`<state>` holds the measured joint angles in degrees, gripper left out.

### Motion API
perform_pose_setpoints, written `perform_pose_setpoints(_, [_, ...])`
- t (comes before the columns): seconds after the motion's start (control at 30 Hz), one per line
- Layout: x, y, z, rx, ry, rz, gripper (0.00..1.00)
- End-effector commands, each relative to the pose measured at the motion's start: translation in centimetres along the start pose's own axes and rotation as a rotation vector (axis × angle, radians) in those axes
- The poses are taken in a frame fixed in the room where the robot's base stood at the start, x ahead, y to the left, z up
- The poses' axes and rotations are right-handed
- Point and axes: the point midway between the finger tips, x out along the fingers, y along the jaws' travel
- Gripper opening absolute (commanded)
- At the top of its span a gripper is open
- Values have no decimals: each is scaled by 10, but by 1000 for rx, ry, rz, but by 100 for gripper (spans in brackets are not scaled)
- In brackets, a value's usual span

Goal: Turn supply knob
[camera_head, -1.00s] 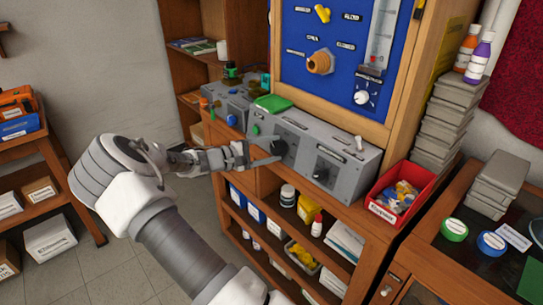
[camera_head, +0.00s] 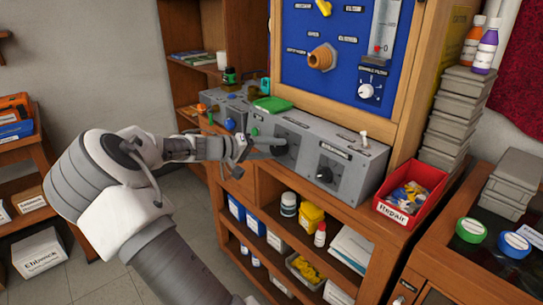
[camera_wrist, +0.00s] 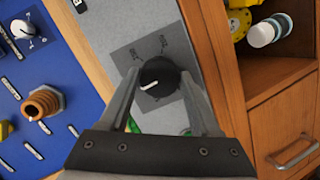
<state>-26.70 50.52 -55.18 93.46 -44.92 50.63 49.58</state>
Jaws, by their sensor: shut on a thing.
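A black round knob (camera_wrist: 158,75) with a white pointer line sits on a dark label plate on the sloped face of a grey metal box (camera_head: 355,180). In the wrist view my gripper (camera_wrist: 160,80) has one finger on each side of this knob and is shut on it. The pointer lies toward the lower left of that view. In the head view my gripper (camera_head: 272,147) reaches the left knob of the box, which it partly hides. A second black knob (camera_head: 325,174) is free on the right part of the face.
A white-tipped toggle (camera_head: 364,137) stands on top of the box, and a green object (camera_head: 271,104) lies at its left end. A red bin marked Repair (camera_head: 412,197) is close on the right. A blue panel (camera_head: 340,75) with a brass fitting (camera_head: 322,57) rises behind.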

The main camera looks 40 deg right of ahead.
Motion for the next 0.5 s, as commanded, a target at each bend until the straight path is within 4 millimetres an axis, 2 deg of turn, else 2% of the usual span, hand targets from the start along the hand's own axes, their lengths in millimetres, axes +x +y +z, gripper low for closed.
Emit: perform_pose_setpoints(0.5, [-1, 0, 0, 88, 1, -20, 8])
